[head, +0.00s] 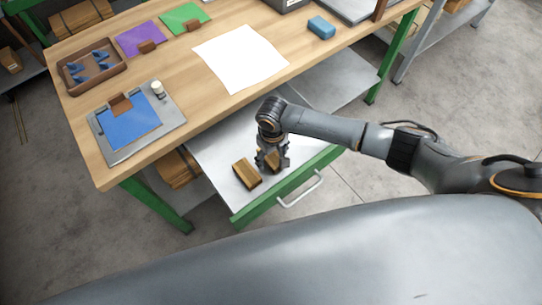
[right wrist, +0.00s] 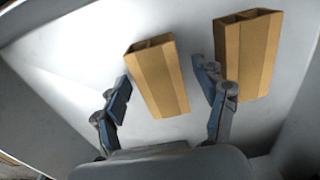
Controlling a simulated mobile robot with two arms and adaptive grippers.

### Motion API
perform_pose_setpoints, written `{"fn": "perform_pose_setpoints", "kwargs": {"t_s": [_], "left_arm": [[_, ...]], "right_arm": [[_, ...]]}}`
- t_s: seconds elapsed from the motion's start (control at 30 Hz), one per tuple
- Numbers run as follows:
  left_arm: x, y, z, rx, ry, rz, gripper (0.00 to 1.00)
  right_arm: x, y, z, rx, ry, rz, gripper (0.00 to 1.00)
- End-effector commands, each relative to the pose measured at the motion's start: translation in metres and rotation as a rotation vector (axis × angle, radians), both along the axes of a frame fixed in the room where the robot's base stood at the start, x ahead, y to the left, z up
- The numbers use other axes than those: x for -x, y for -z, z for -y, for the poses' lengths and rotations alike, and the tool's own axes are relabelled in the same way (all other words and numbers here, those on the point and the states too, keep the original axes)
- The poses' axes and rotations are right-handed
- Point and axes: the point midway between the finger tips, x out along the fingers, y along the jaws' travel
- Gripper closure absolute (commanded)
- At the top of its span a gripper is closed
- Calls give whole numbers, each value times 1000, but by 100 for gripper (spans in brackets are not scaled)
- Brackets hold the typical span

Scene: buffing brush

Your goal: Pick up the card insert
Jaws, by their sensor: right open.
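Two brown card inserts lie in the open metal drawer (head: 222,160). One card insert (head: 247,174) lies apart to the left of my right gripper (head: 272,163) in the head view; the other card insert (head: 275,157) is under the gripper and partly hidden by it. In the right wrist view, one folded card insert (right wrist: 157,78) lies between the spread fingers of my right gripper (right wrist: 163,88), with gaps on both sides. The second insert (right wrist: 247,52) lies beyond the right finger. My right gripper is open and empty. My left gripper is not in view.
The drawer's green front (head: 290,185) with its pale handle (head: 301,190) is near the gripper. The wooden table (head: 185,90) above holds a white sheet (head: 240,57), a brown tray (head: 92,67), a blue card on a grey board (head: 172,132) and a blue block (head: 321,27).

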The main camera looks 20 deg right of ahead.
Motion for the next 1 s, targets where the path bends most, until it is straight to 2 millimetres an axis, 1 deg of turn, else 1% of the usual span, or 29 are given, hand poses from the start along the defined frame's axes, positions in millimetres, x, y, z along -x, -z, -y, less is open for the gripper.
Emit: {"fn": "perform_pose_setpoints", "kwargs": {"t_s": [0.07,0.17,0.2,0.27,0.3,0.33,0.57,0.67,0.77,1.0], "left_arm": [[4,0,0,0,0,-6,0],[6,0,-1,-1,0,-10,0],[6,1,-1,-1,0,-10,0],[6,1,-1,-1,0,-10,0],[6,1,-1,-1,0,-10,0],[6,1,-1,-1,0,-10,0],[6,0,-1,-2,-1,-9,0],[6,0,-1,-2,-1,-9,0],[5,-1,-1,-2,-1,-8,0],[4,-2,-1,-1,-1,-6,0]], "right_arm": [[0,0,0,0,0,0,28],[0,0,0,0,0,0,47],[0,0,0,0,0,0,55],[0,0,0,0,0,0,67],[0,0,0,0,0,0,75],[0,0,0,0,0,0,77],[0,-1,0,0,0,0,77],[0,-5,0,-2,0,2,77],[-1,-18,-1,-2,0,3,77],[-1,-67,-1,-3,0,3,77]]}}
